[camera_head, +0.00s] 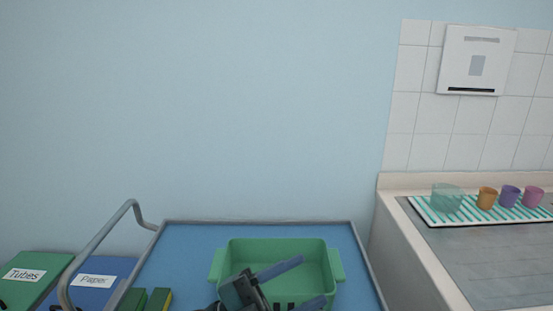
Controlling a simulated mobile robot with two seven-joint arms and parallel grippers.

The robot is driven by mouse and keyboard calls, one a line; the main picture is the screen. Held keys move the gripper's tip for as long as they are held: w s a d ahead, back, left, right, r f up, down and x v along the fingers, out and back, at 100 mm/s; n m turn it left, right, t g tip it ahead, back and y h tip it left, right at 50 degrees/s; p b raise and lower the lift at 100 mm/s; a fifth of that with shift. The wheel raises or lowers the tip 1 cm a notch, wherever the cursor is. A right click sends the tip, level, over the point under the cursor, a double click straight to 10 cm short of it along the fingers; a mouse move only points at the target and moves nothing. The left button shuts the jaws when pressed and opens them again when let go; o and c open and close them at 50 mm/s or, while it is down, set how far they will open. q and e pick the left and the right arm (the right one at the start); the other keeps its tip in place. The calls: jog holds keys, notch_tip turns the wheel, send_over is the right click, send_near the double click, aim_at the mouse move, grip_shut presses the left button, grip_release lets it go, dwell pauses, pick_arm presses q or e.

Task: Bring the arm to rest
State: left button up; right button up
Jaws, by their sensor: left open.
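My left gripper (312,281) is at the bottom middle of the head view, over the green tub (232,256). Its two blue-grey fingers are spread apart and point right, with nothing visible between them. The gripper body covers the front left part of the tub. Small dark shapes show low between the fingers, and I cannot tell what they are. My right gripper is not in view.
The tub stands on a blue cart top (187,242) with a grey rail (98,240). Green-and-yellow blocks (160,299) lie at its front left. "Tubes" (50,262) and "Paper" (110,266) bin lids are left. Cups (487,198) stand on a striped mat (425,209) at right.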

pick_arm(q)
jog(key=w+a+f+n+t+y, duration=0.2)
jog(key=a+f+n+t+y, duration=0.9)
jog(key=n, duration=0.6)
jog(key=s+a+f+n+g+y, duration=0.2)
jog(key=s+f, duration=0.4)
jog(key=f, duration=0.3)
jog(key=s+a+f+n+g+y, duration=0.3)
jog(key=s+f+y, duration=0.3)
jog(key=f, duration=0.3)
jog(key=shift+s+a+f+n+g, duration=0.2)
jog(key=shift+a+f+n+g, duration=0.1)
jog(key=shift+a+n, duration=0.5)
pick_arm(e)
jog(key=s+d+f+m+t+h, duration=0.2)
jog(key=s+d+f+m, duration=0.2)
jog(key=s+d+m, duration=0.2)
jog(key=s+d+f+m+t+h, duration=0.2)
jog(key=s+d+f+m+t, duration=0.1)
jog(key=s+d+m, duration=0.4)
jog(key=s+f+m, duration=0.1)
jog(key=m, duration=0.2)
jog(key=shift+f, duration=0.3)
pick_arm(q)
jog(key=shift+d, duration=0.1)
